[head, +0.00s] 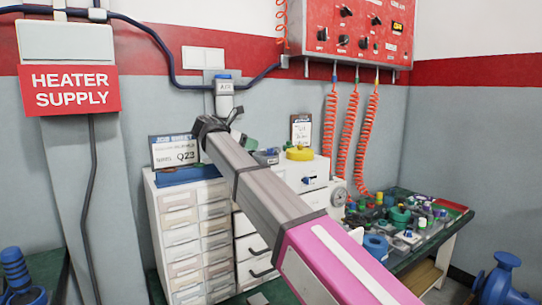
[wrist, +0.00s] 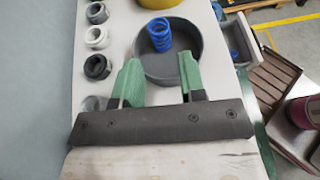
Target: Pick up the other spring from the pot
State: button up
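A blue coil spring (wrist: 159,34) stands upright in a round grey pot (wrist: 188,68) in the wrist view. My gripper (wrist: 160,78) has two green fingers spread apart with nothing between them. The fingertips are at the pot's near side, and the spring is beyond them, apart from both. Part of the pot's near rim is hidden behind the fingers. In the head view my arm reaches over the white cabinet top, and the spring cannot be made out there.
A yellow round object (head: 299,153) sits beside the pot. Several ring-shaped parts, including a black one (wrist: 97,66), line the left of the white top in the wrist view. Another blue item (wrist: 232,46) lies right of the pot. A cluttered green bench (head: 450,218) stands right of the cabinet.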

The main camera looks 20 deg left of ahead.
aim_at(270, 154)
jog(key=x, duration=0.7)
jog(key=shift+w+d+f, duration=0.1)
jog(key=shift+w+f, duration=0.05)
jog(key=shift+w, duration=0.1)
jog(key=c, duration=0.6)
